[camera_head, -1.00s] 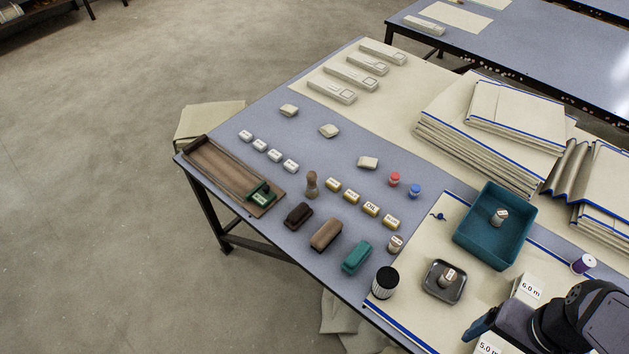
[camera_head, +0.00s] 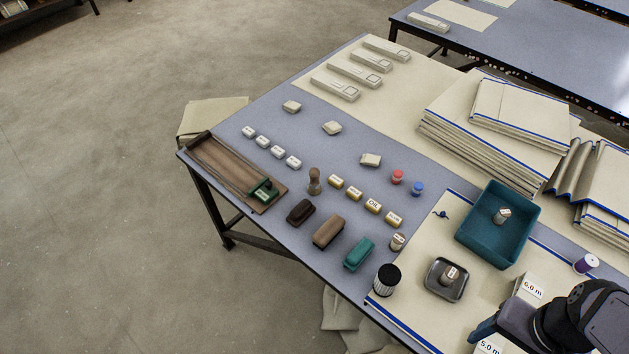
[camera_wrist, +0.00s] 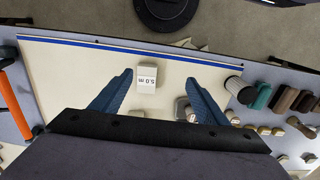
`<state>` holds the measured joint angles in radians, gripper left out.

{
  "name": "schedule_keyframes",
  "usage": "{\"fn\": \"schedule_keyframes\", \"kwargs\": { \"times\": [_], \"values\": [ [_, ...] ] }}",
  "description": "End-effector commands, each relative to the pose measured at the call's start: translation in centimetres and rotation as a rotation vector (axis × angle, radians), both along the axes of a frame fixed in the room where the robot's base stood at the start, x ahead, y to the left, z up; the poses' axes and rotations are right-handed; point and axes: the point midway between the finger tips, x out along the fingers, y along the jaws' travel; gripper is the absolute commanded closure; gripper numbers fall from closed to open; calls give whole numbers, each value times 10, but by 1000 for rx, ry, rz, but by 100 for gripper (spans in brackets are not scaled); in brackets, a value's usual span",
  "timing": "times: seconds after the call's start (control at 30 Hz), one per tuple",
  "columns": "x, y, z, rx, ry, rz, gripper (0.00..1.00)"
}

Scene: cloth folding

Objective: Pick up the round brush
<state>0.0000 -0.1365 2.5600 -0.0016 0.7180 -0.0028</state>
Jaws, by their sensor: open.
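The likely round brush (camera_head: 314,181) is a small brown turned-wood piece with a rounded top. It stands upright on the blue-grey table in the head view, left of a row of gold-sided labelled blocks. It seems to show at the right of the wrist view (camera_wrist: 293,121), small. My gripper (camera_wrist: 160,77) is open and empty, its two blue fingers spread wide above the cream cloth around a "5.0 m" block (camera_wrist: 147,78). In the head view my gripper is at the lower right, far from the brush, its fingertips partly hidden.
Dark brown (camera_head: 301,212), brown (camera_head: 328,232) and teal (camera_head: 359,254) block-shaped pieces stand in front of the brush. A black cylinder (camera_head: 387,281), a grey dish (camera_head: 432,287) and a teal bin (camera_head: 467,236) lie between it and my gripper. A wooden tray (camera_head: 212,166) is left.

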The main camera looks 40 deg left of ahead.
Motion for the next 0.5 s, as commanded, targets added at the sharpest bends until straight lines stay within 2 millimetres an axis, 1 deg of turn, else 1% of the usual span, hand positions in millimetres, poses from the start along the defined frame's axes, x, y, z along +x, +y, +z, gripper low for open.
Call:
{"fn": "schedule_keyframes", "kwargs": {
  "times": [0.03,0.07,0.1,0.37,0.47,0.5],
  "values": [
    [0,0,0,0,0,0,45],
    [0,0,0,0,0,0,52],
    [0,0,0,0,0,0,53],
    [1,0,-1,0,-1,2,53],
    [9,5,-5,2,-19,21,53],
    [17,9,-9,3,-37,36,53]
  ]
}}
